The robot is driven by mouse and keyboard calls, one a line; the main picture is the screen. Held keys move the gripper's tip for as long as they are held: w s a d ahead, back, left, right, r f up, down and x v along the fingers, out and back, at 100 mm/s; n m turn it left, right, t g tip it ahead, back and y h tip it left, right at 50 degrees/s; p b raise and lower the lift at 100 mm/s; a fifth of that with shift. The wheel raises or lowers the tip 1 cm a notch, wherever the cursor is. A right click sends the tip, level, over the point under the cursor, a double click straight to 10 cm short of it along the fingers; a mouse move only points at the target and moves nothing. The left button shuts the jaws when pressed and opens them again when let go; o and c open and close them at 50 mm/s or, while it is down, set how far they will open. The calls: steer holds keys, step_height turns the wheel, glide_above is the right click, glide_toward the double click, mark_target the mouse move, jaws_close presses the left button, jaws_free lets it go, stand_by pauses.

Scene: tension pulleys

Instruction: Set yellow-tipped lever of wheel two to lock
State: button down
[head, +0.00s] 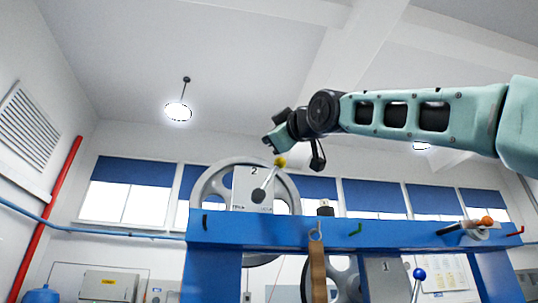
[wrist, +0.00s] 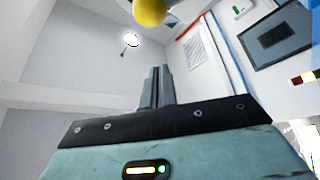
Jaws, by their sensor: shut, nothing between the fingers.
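Wheel two is the large grey spoked wheel (head: 207,186) with a plate marked 2 (head: 240,182), set behind a blue beam. Its lever (head: 267,181) slants up and to the right from a dark pivot and ends in a yellow ball tip (head: 280,161). My gripper (head: 269,142) is just above and left of the yellow tip in the head view. In the wrist view, the gripper fingers (wrist: 157,70) are together with nothing between them. The yellow tip (wrist: 150,11) shows at the top edge there, apart from the fingers. Any contact in the head view is unclear.
The blue beam (head: 270,232) runs across below the lever. A second wheel with a plate marked 1 (head: 386,268) and a blue-tipped lever (head: 419,274) stands lower right. An orange-tipped lever (head: 487,221) is at the far right. Space above the beam is open.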

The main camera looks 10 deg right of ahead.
steer(key=b+v, duration=0.3)
steer(key=v, duration=0.5)
steer(key=shift+f+b, duration=0.3)
steer(key=shift+f, duration=0.05)
steer(key=w+a+f+m+g+h, duration=0.1)
steer(key=a+f+g, duration=0.3)
steer(key=f, duration=1)
steer(key=w+a+f+m+g, duration=0.1)
steer(key=a+f+g, duration=0.2)
steer(key=f, duration=1.2)
steer(key=w+a+f+m+g+h, duration=0.1)
steer(key=a+f+g, duration=0.3)
steer(key=f, duration=1)
steer(key=s+d+f+m+g+h, duration=0.15)
steer(key=s+f+g, duration=0.45)
steer(key=f, duration=1.1)
steer(key=s+d+f+m+g+h, duration=0.1)
steer(key=s+d+f, duration=0.3)
steer(key=s+f, duration=0.3)
steer(key=s+d+f+m+g+h, duration=0.1)
steer(key=s+d+f+g+h, duration=0.1)
steer(key=s+d+f, duration=0.2)
steer(key=s+f, duration=0.3)
steer(key=s, duration=0.3)
steer(key=shift+s+d+f, duration=0.2)
steer(key=shift+s+f, duration=0.05)
